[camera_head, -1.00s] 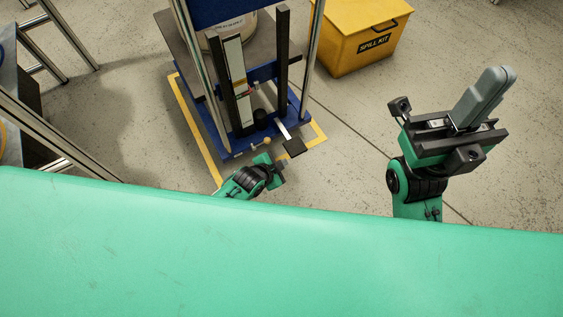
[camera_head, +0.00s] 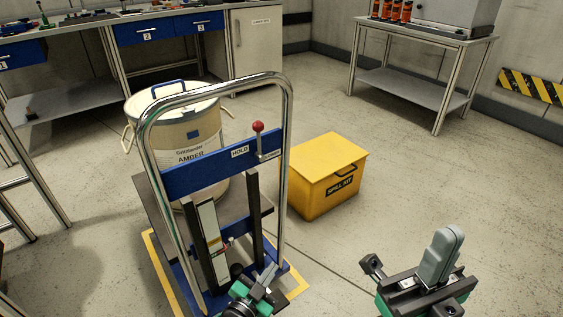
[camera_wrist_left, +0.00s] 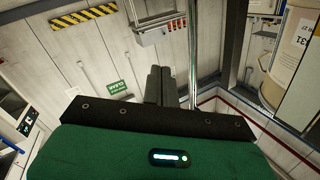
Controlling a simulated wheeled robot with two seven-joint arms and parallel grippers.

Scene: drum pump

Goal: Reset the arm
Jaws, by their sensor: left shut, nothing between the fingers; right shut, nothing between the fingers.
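My left gripper (camera_head: 268,278) is low in the head view, in front of the foot of the drum lift. Its fingers are shut and empty; in the left wrist view the closed fingers (camera_wrist_left: 160,85) show in the middle. My right gripper (camera_head: 441,254) is at the lower right of the head view, its grey fingers shut together and pointing up, with nothing in them. The lift (camera_head: 220,167) has a chrome hoop frame, a blue crossbar with a HOLD label and a red-knobbed lever (camera_head: 258,128). A cream drum (camera_head: 175,108) labelled AMBER stands behind the crossbar.
A yellow spill kit box (camera_head: 328,178) stands right of the lift. A workbench with blue drawers (camera_head: 145,33) runs along the back left. A metal table (camera_head: 425,35) with orange bottles stands at the back right. Floor between the box and my right gripper is clear.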

